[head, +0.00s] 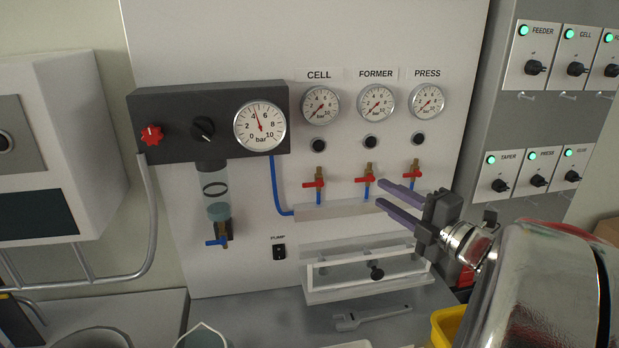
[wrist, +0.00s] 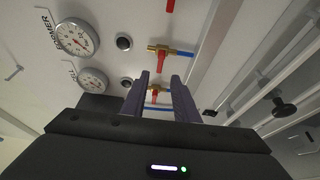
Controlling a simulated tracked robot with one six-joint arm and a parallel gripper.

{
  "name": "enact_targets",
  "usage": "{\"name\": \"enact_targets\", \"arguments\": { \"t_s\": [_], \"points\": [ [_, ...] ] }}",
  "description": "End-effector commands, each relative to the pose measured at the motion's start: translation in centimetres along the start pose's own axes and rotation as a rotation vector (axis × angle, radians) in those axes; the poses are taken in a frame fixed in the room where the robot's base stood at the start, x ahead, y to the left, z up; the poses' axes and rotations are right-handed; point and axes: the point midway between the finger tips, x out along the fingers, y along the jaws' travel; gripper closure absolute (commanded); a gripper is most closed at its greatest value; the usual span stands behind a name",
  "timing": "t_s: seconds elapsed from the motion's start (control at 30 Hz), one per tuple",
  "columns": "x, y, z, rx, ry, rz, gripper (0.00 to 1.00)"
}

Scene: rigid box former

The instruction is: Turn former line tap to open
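The former line tap (head: 368,180) is the middle of three brass taps, below the FORMER gauge (head: 376,102). Its red handle lies crosswise to the upright pipe and points left. In the wrist view the former tap (wrist: 163,52) is just beyond the fingertips, its red handle again across the pipe. My gripper (head: 380,193) is open and empty, with two purple fingers just right of and slightly below the former tap. In the wrist view my gripper (wrist: 160,77) shows a gap between its fingers, with the cell tap (wrist: 157,91) visible behind it. I see no contact.
The cell tap (head: 317,180) and press tap (head: 414,174) flank the former tap, handles also crosswise. A pale rail (head: 325,210) runs below the taps. A clear-fronted box (head: 350,278) with a black knob sits lower. A wrench (head: 370,318) lies on the bench.

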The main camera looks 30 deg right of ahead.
Motion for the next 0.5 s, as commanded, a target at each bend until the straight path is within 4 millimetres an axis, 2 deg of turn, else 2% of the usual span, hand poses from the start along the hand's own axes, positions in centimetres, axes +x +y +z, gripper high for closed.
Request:
{"name": "enact_targets", "arguments": {
  "t_s": [0.5],
  "points": [
    [6.0, 0.0, -0.1, 0.001, 0.003, 0.000, 0.73]
  ]
}}
